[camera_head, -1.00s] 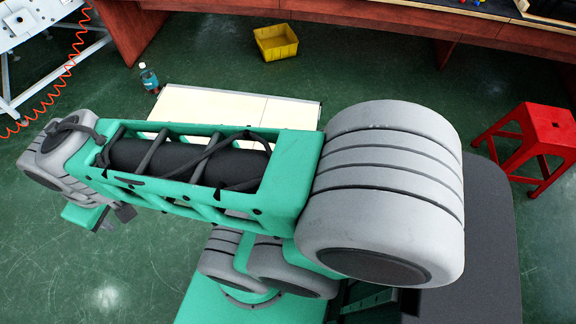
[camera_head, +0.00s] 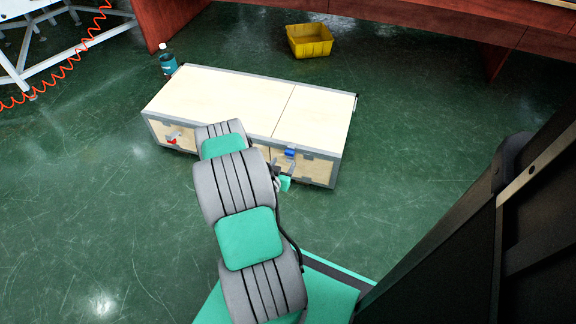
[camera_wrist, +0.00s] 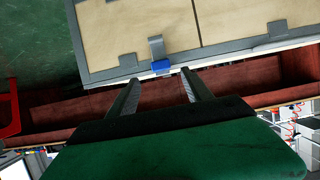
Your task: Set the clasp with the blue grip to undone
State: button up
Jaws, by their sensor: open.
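A low pale wooden case (camera_head: 240,95) with grey metal edges stands on the floor. The clasp with the blue grip (camera_head: 290,153) is on the right part of its near side. In the wrist view the blue grip (camera_wrist: 161,66) lies at the case's edge, with a grey metal strap (camera_wrist: 156,46) beside it. I cannot tell whether this clasp is fastened. My gripper (camera_wrist: 160,76) is open, with its two dark fingers on either side of the blue grip's line and nothing between them. In the head view my arm hides most of the gripper.
A second clasp with a red grip (camera_head: 172,141) is on the case's left part. A bottle (camera_head: 168,62) stands behind the case's left end. A yellow bin (camera_head: 310,41) lies farther back. The floor left of the case is clear.

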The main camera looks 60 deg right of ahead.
aim_at(289, 154)
jog(key=b+x, duration=0.2)
jog(key=x, duration=0.5)
jog(key=shift+d+r, duration=0.15)
jog(key=shift+d, duration=0.05)
jog(key=shift+w, duration=0.1)
jog(key=shift+c, duration=0.5)
grip_shut()
dwell(0.4)
